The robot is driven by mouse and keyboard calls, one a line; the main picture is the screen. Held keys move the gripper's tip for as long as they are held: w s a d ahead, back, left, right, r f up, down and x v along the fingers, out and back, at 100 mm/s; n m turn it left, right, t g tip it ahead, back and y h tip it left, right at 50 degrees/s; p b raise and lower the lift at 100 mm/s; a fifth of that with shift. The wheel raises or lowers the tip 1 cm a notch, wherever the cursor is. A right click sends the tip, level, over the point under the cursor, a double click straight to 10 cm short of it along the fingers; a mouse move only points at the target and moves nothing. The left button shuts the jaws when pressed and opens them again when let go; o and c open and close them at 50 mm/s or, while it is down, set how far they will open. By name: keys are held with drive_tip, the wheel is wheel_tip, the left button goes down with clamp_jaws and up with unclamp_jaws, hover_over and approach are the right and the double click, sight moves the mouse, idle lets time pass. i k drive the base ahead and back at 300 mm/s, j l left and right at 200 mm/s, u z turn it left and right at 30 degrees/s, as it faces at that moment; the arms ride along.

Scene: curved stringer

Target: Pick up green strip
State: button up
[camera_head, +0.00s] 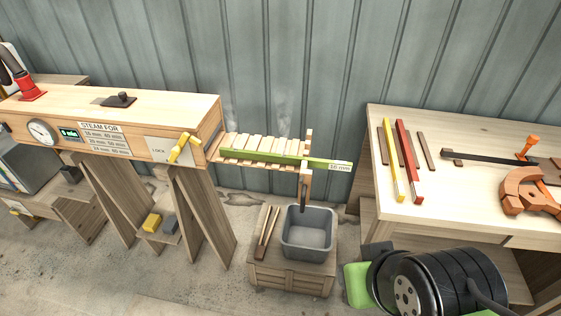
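The green strip (262,156) is long and thin. It lies along the slatted wooden rack (305,135) that sticks out from the right end of the steam box. Its right end reaches past the rack and bears a white label, which seems to read 16 mm. Faint steam rises above the rack. My gripper is not in view. A black rounded body with green pieces at the lower right looks like part of my arm.
The wooden steam box (125,108) has a yellow latch (184,148). A grey bin (308,231) and wooden sticks (267,231) sit on a crate below the rack. The right workbench (460,212) holds yellow and red strips, a clamp and an orange curved form. Floor shows between the stands.

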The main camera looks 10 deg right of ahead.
sight(229, 152)
drive_tip(key=i+j+u, duration=0.15)
drive_tip(key=i, duration=0.25)
drive_tip(key=i+j+u, duration=0.15)
drive_tip(key=i+j, duration=0.15)
drive_tip(key=i+j+u, duration=0.15)
drive_tip(key=i, duration=0.3)
